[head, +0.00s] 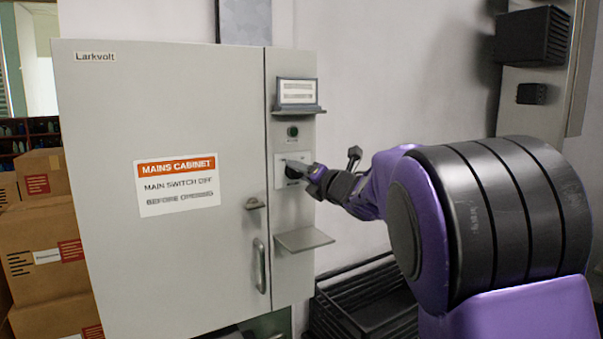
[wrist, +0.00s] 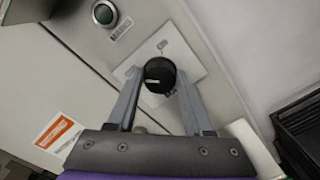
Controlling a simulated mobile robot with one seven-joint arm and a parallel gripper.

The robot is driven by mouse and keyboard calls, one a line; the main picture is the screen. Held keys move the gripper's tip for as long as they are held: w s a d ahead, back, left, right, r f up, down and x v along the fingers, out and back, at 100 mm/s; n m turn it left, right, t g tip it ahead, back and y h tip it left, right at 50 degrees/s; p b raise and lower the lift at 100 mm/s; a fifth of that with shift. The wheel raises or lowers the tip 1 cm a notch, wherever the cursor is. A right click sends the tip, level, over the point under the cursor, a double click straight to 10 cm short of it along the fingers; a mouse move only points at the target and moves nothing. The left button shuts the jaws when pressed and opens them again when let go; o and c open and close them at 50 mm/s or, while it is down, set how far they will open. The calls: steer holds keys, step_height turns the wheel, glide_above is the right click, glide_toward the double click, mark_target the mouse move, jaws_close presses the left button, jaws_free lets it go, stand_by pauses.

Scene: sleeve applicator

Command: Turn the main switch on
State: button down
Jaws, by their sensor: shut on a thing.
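The main switch is a black round knob (wrist: 160,76) on a white plate (wrist: 190,50) on the cabinet's narrow right panel. The plate also shows in the head view (head: 281,178), where my gripper covers much of the knob. My gripper (head: 300,168) reaches in from the right. In the wrist view its two grey fingers (wrist: 158,88) stand on either side of the knob and are shut on it. A small light mark shows on the knob's face, but I cannot tell which setting it points to.
The grey mains cabinet (head: 170,260) has a shut door with a handle (head: 259,266). A round green button (head: 292,132) sits above the switch plate, and a small shelf (head: 303,239) juts out below. Black crates (head: 365,305) stand at lower right, cardboard boxes (head: 45,240) at left.

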steer(key=shift+m, duration=0.3)
steer(key=shift+f+m+p, duration=0.1)
steer(key=shift+m+p, duration=2.5)
steer(key=shift+m, duration=6)
steer(key=shift+c, duration=1.5)
jaws_free()
steer(key=shift+f, duration=0.1)
